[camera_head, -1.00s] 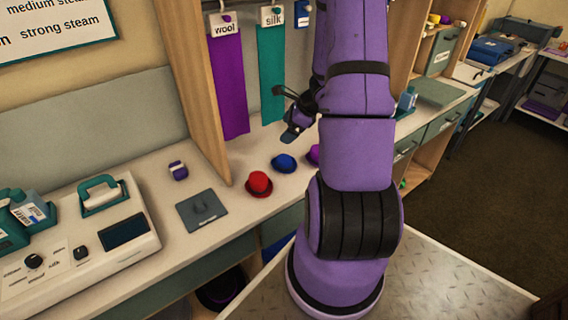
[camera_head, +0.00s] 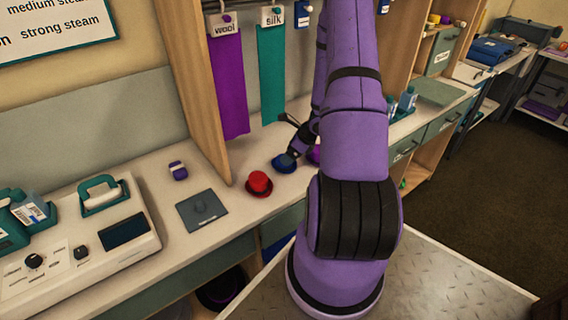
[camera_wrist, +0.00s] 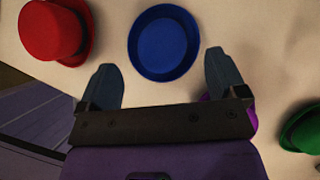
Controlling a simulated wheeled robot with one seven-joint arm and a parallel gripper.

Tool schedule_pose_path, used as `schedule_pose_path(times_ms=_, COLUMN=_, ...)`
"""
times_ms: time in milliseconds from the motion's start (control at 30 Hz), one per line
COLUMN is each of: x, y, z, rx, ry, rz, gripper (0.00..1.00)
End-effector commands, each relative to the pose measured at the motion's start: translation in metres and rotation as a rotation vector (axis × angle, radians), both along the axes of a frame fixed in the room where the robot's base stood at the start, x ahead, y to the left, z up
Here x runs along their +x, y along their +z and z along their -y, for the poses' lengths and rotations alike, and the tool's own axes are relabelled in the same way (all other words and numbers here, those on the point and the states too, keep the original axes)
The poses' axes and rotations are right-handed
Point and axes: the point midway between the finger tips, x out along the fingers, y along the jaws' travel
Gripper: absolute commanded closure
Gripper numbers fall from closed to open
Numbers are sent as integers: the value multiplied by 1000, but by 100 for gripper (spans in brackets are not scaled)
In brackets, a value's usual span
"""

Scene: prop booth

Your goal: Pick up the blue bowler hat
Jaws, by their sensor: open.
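The blue bowler hat (camera_head: 284,164) lies on the bench top beside the red hat (camera_head: 259,183). In the wrist view the blue hat (camera_wrist: 163,43) shows from above as a round brim and crown, just beyond the fingertips. My gripper (camera_wrist: 160,74) is open and empty, its two dark fingers spread on either side of and short of the blue hat. In the head view my gripper (camera_head: 292,156) is over the blue hat's right side and hides part of it. I cannot tell its exact height above the hat.
The red hat (camera_wrist: 55,30) is left of the blue hat. A purple hat (camera_head: 314,155) is close on the right, partly behind my arm. A green hat (camera_wrist: 303,130) is at the wrist view's right edge. A grey plate (camera_head: 202,211) lies in front. A wooden divider (camera_head: 203,100) rises behind.

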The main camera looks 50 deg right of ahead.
Motion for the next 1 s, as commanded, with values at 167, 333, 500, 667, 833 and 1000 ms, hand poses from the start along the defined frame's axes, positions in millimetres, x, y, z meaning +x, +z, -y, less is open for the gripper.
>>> schedule_pose_path(times_ms=167, x=14, y=-22, z=-5, rx=2, ry=0, rz=0, gripper=9)
schedule_pose_path(times_ms=333, x=20, y=-31, z=-7, rx=0, ry=0, rz=1, gripper=9)
schedule_pose_path(times_ms=500, x=20, y=-32, z=-7, rx=0, ry=-1, rz=1, gripper=9)
schedule_pose_path(times_ms=667, x=20, y=-32, z=-7, rx=0, ry=1, rz=1, gripper=30)
schedule_pose_path(times_ms=833, x=20, y=-32, z=-7, rx=0, ry=1, rz=1, gripper=61)
schedule_pose_path(times_ms=1000, x=20, y=-32, z=-7, rx=0, ry=1, rz=1, gripper=62)
